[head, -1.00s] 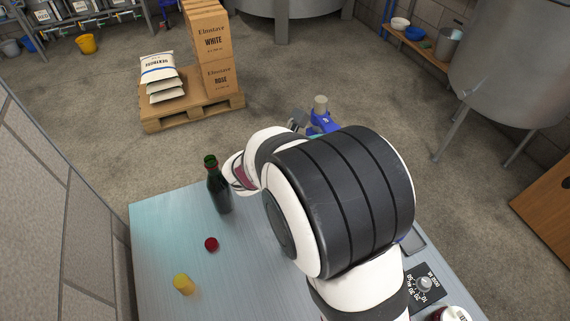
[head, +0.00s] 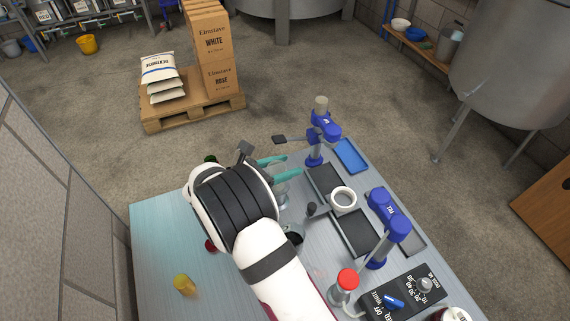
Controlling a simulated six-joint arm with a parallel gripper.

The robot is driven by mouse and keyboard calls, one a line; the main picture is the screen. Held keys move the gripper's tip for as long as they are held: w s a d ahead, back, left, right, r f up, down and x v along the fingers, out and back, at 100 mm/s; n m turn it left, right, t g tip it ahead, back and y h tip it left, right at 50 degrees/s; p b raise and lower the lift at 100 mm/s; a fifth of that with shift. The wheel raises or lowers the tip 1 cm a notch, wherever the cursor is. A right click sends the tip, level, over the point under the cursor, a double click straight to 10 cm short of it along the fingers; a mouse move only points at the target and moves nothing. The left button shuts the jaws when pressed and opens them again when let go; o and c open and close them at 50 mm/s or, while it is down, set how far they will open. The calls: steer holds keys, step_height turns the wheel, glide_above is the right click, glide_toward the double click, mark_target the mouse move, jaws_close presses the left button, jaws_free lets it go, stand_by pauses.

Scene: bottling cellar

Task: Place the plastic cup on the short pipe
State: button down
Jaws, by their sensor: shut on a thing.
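My gripper (head: 279,168) shows two teal fingers just beyond the dark wrist of my arm, above the table. The fingers are shut on a clear, see-through thing that looks like the plastic cup (head: 281,194); its outline is faint and my arm partly covers it. A white, open, ring-shaped piece (head: 343,199), which looks like the short pipe seen from above, stands to the right on the dark trays. The cup is apart from it, to its left.
Blue-headed stands (head: 325,126) rise behind and to the right (head: 390,213). A blue tray (head: 350,156) lies at the back edge. A red-capped flask (head: 346,283) and a control panel (head: 405,292) are in front. A yellow cylinder (head: 183,285) stands at left. My arm mostly hides the green bottle (head: 210,158).

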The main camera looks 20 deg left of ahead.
steer(key=shift+c, duration=1.2)
jaws_free()
